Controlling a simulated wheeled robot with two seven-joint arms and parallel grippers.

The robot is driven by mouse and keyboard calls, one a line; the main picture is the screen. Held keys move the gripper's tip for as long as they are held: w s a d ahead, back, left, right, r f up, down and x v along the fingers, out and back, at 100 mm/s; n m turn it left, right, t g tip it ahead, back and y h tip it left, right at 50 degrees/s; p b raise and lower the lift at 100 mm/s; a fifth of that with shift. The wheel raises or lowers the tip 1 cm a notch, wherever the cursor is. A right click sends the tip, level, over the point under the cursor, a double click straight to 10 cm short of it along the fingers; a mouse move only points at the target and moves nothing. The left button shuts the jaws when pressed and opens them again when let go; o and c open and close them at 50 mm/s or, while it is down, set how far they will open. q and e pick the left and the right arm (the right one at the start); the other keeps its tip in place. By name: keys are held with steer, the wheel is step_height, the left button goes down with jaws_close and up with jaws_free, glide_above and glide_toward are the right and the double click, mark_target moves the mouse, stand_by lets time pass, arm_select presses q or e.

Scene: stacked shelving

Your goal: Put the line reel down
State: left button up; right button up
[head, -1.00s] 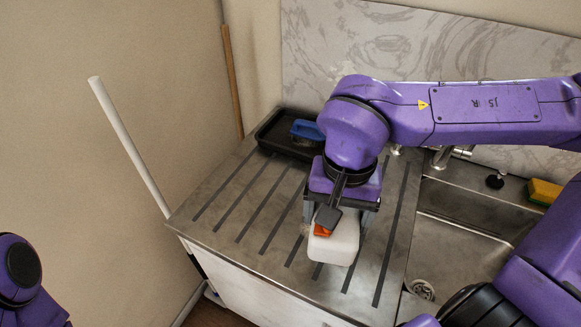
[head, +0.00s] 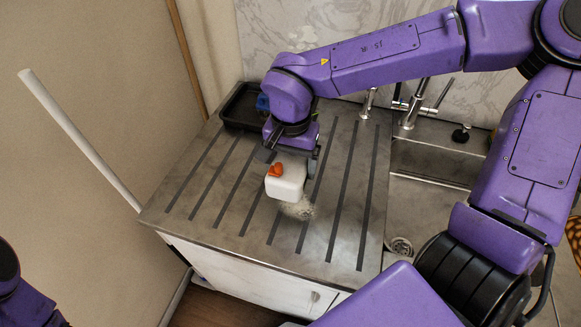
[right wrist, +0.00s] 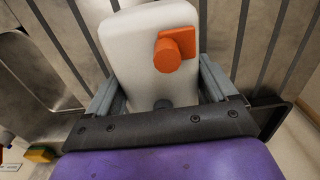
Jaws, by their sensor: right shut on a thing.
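The line reel, a white rounded block with an orange knob (head: 286,188), is held in my right gripper (head: 289,162) over the ribbed steel drainboard (head: 200,205). In the right wrist view the white body (right wrist: 150,50) sits between the two grey fingers, with the orange knob (right wrist: 176,50) facing the camera. The gripper is shut on it. I cannot tell whether its underside touches the drainboard. My left gripper is out of view.
A black tray (head: 238,124) with a blue item (head: 263,103) stands at the back left, close to my right gripper. A pale speckled patch (head: 298,209) lies beside the reel. The sink (head: 425,205) and taps (head: 412,112) are right. The drainboard's front left is clear.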

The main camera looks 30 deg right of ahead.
steer(key=w+f, duration=0.1)
steer(key=f, duration=0.1)
steer(key=w+f, duration=0.1)
steer(key=f, duration=0.1)
steer(key=w+f, duration=0.1)
steer(key=f, duration=0.1)
steer(key=shift+d, duration=0.2)
steer(key=shift+w+f, duration=0.1)
steer(key=shift+f, duration=0.25)
steer(key=shift+f, duration=0.1)
steer(key=o, duration=1.1)
steer(key=shift+c, duration=0.2)
